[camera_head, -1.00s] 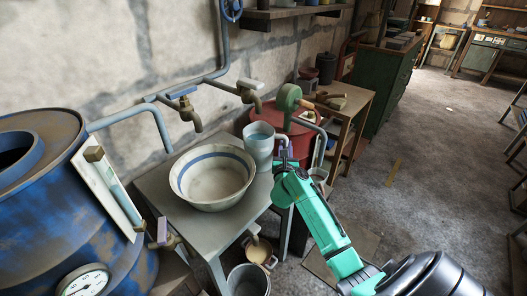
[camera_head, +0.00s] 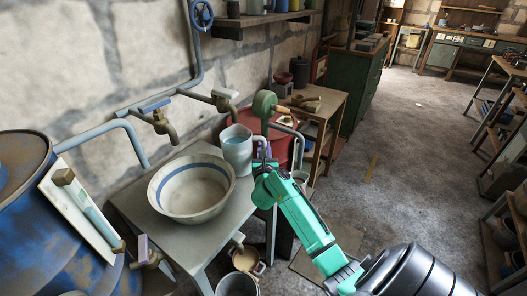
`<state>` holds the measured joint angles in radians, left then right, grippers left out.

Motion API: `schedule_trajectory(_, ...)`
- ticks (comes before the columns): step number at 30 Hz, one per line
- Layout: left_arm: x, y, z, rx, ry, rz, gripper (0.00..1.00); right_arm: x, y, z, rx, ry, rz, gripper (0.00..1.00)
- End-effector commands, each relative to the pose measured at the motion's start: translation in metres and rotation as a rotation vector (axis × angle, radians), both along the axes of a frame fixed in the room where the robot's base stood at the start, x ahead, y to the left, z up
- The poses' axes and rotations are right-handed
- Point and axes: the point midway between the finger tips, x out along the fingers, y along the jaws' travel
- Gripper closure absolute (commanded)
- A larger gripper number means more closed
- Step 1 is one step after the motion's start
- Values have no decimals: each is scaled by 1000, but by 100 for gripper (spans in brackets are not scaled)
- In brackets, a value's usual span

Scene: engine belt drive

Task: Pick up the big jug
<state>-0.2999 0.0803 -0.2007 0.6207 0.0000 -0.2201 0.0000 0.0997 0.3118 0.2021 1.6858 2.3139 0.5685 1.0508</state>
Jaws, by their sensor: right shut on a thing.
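The big jug (camera_head: 236,152) is a pale grey, see-through-looking vessel with something bluish inside. It stands upright at the back right of the grey metal table (camera_head: 225,228), just behind the bowl. My right gripper (camera_head: 262,163) is at the jug's right side, shut on it around the handle; the fingertips are small and partly hidden. I cannot tell whether the jug's base touches the table. My left gripper is out of view.
A wide cream bowl with a blue band (camera_head: 190,190) sits on the table left of the jug. Taps (camera_head: 165,127) hang from wall pipes above. A red drum (camera_head: 275,145) stands behind the jug. A blue tank (camera_head: 25,210) is at left. A bucket (camera_head: 238,284) stands below.

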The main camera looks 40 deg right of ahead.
Motion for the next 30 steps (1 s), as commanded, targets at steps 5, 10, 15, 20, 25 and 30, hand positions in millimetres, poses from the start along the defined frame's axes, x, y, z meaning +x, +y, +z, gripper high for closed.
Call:
schedule_trajectory(5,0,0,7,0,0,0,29,1,-1,19,-1,-9,1,100)
schedule_trajectory(10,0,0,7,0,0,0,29,-14,-5,15,0,-6,1,100)
schedule_trajectory(15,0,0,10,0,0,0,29,-32,-10,16,-3,-7,1,100)
schedule_trajectory(20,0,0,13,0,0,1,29,-55,-17,16,-4,-6,1,100)
schedule_trajectory(25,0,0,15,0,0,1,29,-81,-25,16,-2,-6,1,100)
schedule_trajectory(30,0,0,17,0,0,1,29,-107,-32,15,0,-5,1,100)
